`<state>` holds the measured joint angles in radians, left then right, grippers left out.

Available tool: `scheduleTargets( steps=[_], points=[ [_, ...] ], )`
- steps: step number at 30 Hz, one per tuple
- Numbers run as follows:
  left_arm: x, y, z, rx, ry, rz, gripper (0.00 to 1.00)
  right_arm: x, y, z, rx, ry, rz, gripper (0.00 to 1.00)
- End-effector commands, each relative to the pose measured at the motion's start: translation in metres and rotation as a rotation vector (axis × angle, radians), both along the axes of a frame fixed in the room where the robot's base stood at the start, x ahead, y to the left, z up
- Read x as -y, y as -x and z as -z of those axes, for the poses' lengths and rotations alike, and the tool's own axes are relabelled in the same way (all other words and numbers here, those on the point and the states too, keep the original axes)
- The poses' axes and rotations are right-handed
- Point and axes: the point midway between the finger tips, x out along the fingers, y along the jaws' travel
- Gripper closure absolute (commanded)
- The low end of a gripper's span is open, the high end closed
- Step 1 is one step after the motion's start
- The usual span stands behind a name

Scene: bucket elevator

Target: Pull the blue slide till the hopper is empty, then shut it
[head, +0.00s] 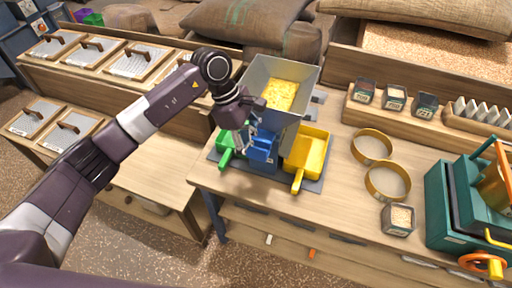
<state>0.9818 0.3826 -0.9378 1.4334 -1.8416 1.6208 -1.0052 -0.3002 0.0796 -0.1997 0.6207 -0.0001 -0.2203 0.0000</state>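The hopper (307,78) is a grey, open-topped funnel on the bench, with yellow grain (281,95) visible inside. Below it sits a blue part (264,148), which I take for the blue slide, between a green piece (227,152) and a yellow tray with a handle (306,150). My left gripper (247,137) is at the front left of the hopper, right over the blue part and partly covering it. Its fingers are small and overlap the blue part, so I cannot tell whether they are open, shut or touching it. My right gripper is out of view.
Two yellow rings (387,182) and a small jar of grain (398,219) stand to the right on the bench (340,215). A teal machine (462,207) is at the far right. Sacks (245,22) lie behind, and lidded bins (135,62) are at the left.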

Motion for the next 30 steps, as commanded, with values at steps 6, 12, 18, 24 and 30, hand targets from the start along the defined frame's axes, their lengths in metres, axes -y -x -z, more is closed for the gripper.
scheduleTargets(
  steps=[6,12,18,24,30],
  points=[
    [0.0,0.0,0.0,0.0,0.0,0.0,0.88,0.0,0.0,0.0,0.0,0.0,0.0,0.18],
    [-0.001,0.0,-0.001,0.001,0.0,0.0,0.88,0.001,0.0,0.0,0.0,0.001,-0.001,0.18],
    [-0.01,-0.004,-0.024,0.004,-0.001,-0.002,0.88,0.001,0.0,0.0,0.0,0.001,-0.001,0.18],
    [-0.026,-0.009,-0.064,0.005,0.0,-0.002,0.88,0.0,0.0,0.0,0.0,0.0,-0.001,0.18],
    [-0.038,-0.012,-0.096,0.002,-0.001,-0.002,0.88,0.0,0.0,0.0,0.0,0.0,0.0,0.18]
  ],
)
